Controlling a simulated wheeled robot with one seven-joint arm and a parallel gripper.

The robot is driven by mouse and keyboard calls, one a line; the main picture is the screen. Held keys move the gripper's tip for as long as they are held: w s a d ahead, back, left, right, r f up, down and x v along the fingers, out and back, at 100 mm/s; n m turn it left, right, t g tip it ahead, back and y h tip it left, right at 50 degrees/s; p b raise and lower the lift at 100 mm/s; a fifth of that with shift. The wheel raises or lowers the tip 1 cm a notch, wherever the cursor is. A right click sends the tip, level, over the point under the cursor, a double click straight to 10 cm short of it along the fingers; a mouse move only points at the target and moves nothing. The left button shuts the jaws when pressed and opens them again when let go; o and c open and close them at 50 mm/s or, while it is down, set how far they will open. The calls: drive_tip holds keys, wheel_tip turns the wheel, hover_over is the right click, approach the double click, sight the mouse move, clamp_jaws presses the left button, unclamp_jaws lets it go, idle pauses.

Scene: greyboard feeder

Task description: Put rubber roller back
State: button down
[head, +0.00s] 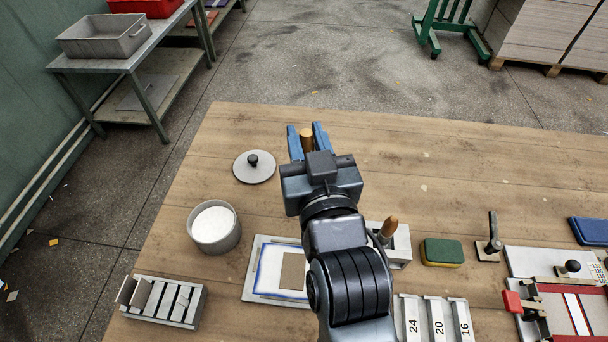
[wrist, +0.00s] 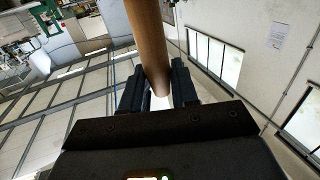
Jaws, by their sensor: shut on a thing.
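My gripper (head: 307,130) is raised over the far part of the table, with its blue fingers shut on a wooden handle (head: 306,141). I take this to be the rubber roller; its roller end does not show. In the wrist view the brown handle (wrist: 149,40) stands between the fingers (wrist: 157,88) and runs out of the top of the picture. A grey holder (head: 402,240) stands right of my arm, partly hidden by it. Another wooden handle (head: 389,229) sticks up at an angle there.
Around my arm on the wooden table (head: 450,160) are a round lid (head: 254,174), a white-filled pot (head: 214,228), a slotted rack (head: 165,302), a framed sheet (head: 270,270), a green-yellow sponge (head: 442,252) and numbered bars (head: 437,318). The far right of the table is clear.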

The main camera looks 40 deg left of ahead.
drive_tip(key=shift+f, duration=3.6)
drive_tip(key=c, duration=0.9)
unclamp_jaws()
drive_tip(key=shift+o, duration=0.2)
drive_tip(key=shift+r, duration=0.25)
drive_tip(key=b+v, duration=0.1)
drive_tip(key=v, duration=1.1)
drive_tip(key=shift+s+f, duration=0.1)
